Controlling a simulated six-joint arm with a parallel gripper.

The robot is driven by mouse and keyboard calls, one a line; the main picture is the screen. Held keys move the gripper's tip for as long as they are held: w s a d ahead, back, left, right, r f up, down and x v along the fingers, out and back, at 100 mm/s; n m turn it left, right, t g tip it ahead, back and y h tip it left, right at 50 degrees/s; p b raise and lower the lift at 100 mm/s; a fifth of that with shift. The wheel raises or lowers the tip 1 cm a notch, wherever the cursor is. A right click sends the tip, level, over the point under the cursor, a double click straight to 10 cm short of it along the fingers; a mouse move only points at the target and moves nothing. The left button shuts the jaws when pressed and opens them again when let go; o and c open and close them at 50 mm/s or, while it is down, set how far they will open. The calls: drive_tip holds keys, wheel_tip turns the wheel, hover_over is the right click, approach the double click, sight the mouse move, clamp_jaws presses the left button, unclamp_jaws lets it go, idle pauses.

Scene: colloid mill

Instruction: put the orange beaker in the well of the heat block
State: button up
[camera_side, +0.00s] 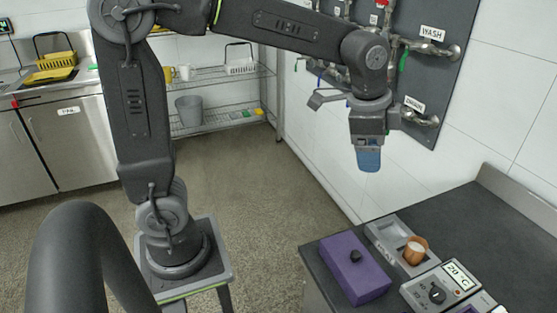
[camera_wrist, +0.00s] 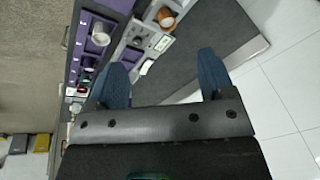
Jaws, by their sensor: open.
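The orange beaker (camera_side: 416,250) sits in or on a grey tray (camera_side: 388,232) on the dark bench at lower right in the side view. It also shows at the top of the wrist view (camera_wrist: 166,18). A grey unit with a dial and a 20 °C display (camera_side: 440,289) is beside the tray, nearer the camera; it looks like the heat block. I cannot make out its well clearly. My gripper (camera_side: 368,160) is open and empty, pointing down in the air, high above and left of the beaker. Both blue fingers show apart in the wrist view (camera_wrist: 163,78).
A purple box (camera_side: 354,268) with a black knob stands left of the tray. In the wrist view, a purple block (camera_wrist: 96,48) holds a pale round cup or opening. A wall panel with pipes and valves (camera_side: 420,70) is behind my gripper. The bench's far side is clear.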

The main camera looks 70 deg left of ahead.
drive_tip(key=s+a+f+n+t, duration=0.1)
drive_tip(key=s+a+n, duration=0.3)
drive_tip(key=s, duration=1.2)
drive_tip(key=n+t, duration=0.1)
drive_tip(key=n, duration=0.3)
drive_tip(key=shift+s+f+n+t, duration=0.2)
drive_tip(key=shift+s+n+t, duration=0.2)
